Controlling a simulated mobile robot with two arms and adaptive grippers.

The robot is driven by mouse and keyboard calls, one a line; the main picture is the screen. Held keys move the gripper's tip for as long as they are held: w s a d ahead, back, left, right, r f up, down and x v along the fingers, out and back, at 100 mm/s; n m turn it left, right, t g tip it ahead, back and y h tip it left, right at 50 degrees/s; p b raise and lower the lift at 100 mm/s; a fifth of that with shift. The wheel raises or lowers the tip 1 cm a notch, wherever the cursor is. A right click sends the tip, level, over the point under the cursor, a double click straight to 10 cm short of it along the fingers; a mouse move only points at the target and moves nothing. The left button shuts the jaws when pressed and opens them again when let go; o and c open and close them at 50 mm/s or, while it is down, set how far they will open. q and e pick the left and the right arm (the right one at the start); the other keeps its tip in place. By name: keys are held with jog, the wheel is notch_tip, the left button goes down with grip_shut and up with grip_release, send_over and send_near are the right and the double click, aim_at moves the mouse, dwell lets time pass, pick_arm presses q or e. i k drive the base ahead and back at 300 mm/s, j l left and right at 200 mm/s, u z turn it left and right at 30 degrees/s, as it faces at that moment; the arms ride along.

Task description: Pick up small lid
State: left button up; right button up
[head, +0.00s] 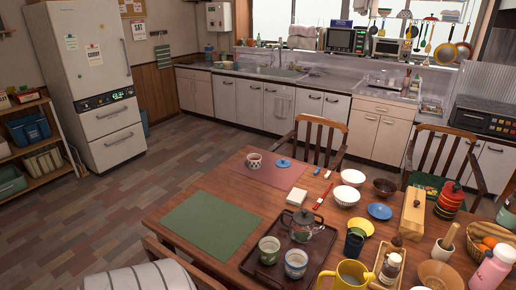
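A small round blue lid (283,163) lies on the reddish placemat (262,174) near the far left part of the wooden dining table. A patterned cup (254,161) stands just left of it, apart from it. A larger blue dish or lid (380,211) lies farther right on the table, near a white bowl (347,196). Neither of my grippers shows in the head view, so I cannot see whether they are open or shut.
A green placemat (209,224) lies bare at the table's left. A tray (281,262) with a glass teapot (303,224) and two cups stands in front. Bowls, bottles and a wooden box (413,213) crowd the right. Chairs (321,141) surround the table; floor at left is clear.

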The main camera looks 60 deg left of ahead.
aim_at(283, 163)
jog(key=k+u, duration=0.1)
jog(key=u, duration=1.7)
jog(key=i+j+u, duration=0.25)
jog(key=j+u, duration=0.15)
jog(key=j, duration=0.3)
jog(key=i+j+u, duration=0.35)
jog(key=j, duration=0.25)
jog(key=i+j+u, duration=0.5)
jog(key=i+j, duration=0.15)
jog(key=i, duration=0.25)
jog(key=i+j, duration=0.2)
jog(key=i, duration=0.25)
jog(key=i+j+u, duration=0.15)
jog(key=i, duration=0.35)
jog(key=i+l+z, duration=0.15)
jog(key=i+z, duration=0.2)
jog(key=z, duration=0.15)
jog(key=i+z, duration=0.5)
jog(key=i+j+z, duration=0.1)
jog(key=i+z, duration=0.2)
jog(key=z, duration=0.2)
jog(key=i+j+z, duration=0.3)
jog(key=z, duration=0.15)
